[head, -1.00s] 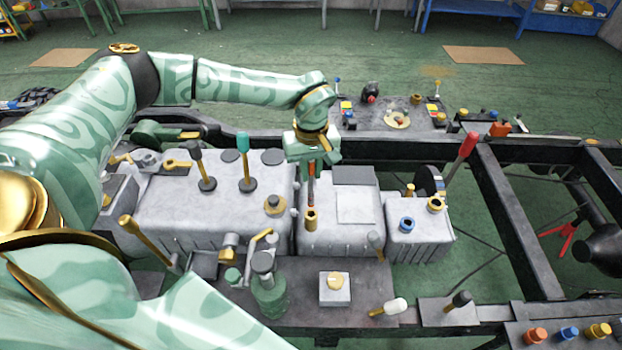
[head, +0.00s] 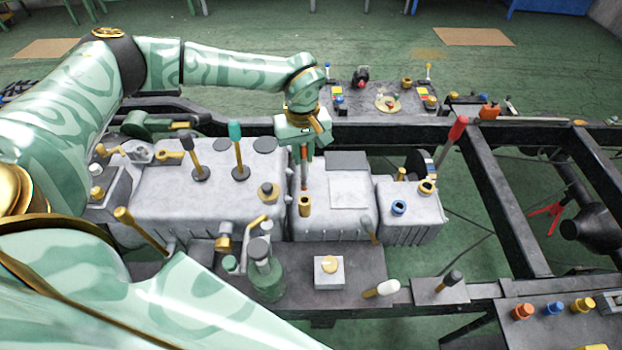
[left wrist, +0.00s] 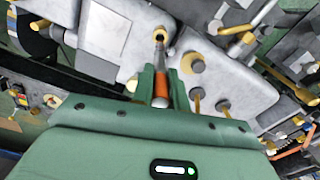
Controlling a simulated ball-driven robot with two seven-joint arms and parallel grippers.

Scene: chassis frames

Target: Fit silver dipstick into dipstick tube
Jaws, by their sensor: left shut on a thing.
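The silver dipstick (left wrist: 160,56) is a thin rod with an orange part; it also shows in the head view (head: 304,174). My left gripper (head: 303,148) is shut on it, with the orange part between its green fingers in the left wrist view (left wrist: 161,82). The dipstick points down towards the brass dipstick tube (head: 305,206), which stands on the grey engine block. In the left wrist view the rod's end is at the tube's round mouth (left wrist: 160,33). I cannot tell whether it is inside. My right gripper is not in view.
A blue-ringed cap (head: 399,207) and a red-handled lever (head: 457,130) are to the right. A green bottle-shaped part (head: 265,278) stands in front. Black frame rails surround the block.

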